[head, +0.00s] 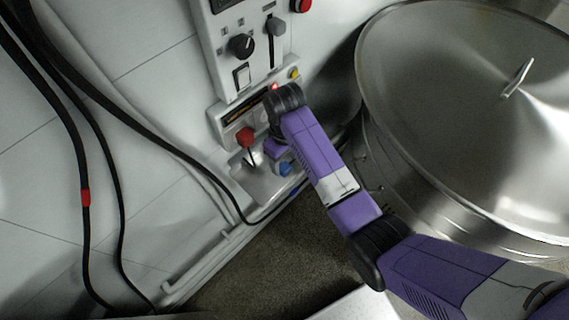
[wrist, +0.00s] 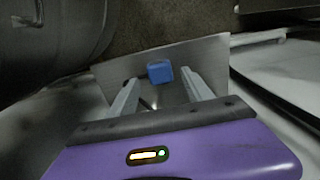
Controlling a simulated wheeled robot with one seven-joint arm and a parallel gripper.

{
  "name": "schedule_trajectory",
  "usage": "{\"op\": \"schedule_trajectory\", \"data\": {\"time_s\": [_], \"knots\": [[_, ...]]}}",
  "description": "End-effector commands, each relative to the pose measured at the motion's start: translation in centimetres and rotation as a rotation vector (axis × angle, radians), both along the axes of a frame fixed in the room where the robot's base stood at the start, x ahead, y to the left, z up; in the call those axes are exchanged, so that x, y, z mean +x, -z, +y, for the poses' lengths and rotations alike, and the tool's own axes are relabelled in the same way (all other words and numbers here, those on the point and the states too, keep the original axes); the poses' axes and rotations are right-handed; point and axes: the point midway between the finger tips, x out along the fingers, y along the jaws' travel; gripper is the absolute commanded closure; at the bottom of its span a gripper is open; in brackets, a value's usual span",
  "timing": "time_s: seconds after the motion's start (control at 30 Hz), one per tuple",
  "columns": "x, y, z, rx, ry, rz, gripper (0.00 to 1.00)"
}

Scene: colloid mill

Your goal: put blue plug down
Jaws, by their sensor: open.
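The blue plug (head: 285,168) sits on a small metal tray (head: 262,186) below the control panel. In the wrist view the blue plug (wrist: 160,72) lies on the tray plate (wrist: 208,52), just beyond and between my fingertips. My gripper (wrist: 158,84) is open, with one finger on each side of the plug's near end. In the head view my wrist partly hides the tray, and the fingers are hard to make out. I cannot tell whether the fingers touch the plug.
A large steel vessel (head: 440,110) stands close on the right. Black cables (head: 78,150) hang along the wall at left.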

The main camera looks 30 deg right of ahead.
Motion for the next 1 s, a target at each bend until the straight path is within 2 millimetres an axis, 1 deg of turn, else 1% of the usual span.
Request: {"op": "schedule_trajectory", "data": {"time_s": [0.03,0.2,0.4,0.43,0.6,0.83,0.93,1.0], "knots": [[0.2,-1.1,0.0,0.0,0.0,-0.005,0.41],[0.2,-4.8,0.0,0.0,0.0,-0.006,0.41],[0.1,-8.4,0.0,0.0,0.0,-0.001,0.41],[0.1,-8.7,0.0,0.0,0.0,-0.001,0.41],[0.0,-9.4,0.0,0.0,0.0,0.0,0.41],[0.0,-9.4,0.0,0.0,0.0,0.0,0.41],[-0.2,-8.8,0.1,0.003,0.002,-0.01,0.41],[-0.8,-7.6,0.4,0.008,0.007,-0.029,0.41]]}}
